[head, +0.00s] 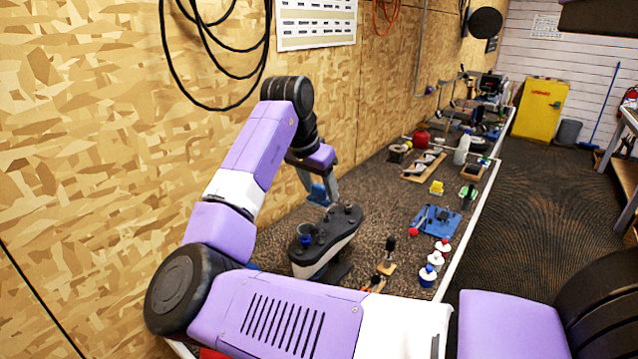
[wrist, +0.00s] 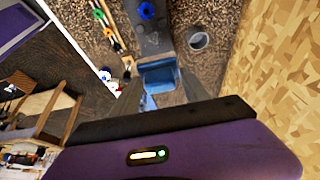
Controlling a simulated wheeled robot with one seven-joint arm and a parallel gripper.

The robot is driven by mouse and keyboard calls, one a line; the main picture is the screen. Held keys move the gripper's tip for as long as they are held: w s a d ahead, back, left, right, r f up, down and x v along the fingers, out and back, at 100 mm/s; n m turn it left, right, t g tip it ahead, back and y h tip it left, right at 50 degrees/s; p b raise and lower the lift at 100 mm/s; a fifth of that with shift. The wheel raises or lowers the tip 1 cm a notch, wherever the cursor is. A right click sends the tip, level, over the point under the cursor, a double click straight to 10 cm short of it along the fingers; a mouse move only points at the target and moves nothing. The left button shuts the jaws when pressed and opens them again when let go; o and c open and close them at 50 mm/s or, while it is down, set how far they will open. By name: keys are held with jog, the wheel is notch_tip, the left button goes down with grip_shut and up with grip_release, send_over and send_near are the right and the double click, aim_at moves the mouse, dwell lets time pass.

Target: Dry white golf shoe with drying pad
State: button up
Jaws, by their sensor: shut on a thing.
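The golf shoe (head: 325,240) is sole up on a dark stand on the bench, in the head view. Its sole is dark with several studs, and a strip of white shows along its lower side. A blue stud (head: 305,241) stands out at its near end, and a blue stud also shows in the wrist view (wrist: 146,11). My gripper (head: 318,190) is shut on a blue pad (wrist: 159,77), just above the far left end of the shoe. The pad is at the sole's end in the wrist view; I cannot tell whether they touch.
Small tools with coloured tops (head: 437,257) stand to the right of the shoe. A round grey cup (wrist: 198,39) is beside the shoe in the wrist view. The wooden wall (head: 90,130) is close on the left.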

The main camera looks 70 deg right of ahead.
aim_at(317, 198)
notch_tip(317, 198, down, 5)
jog(key=b, duration=0.3)
jog(key=shift+r, duration=0.15)
jog(key=shift+f+b, duration=0.55)
jog(key=shift+f, duration=1.15)
jog(key=o, duration=0.7)
jog(key=c, duration=0.9)
jog(key=shift+f, duration=0.6)
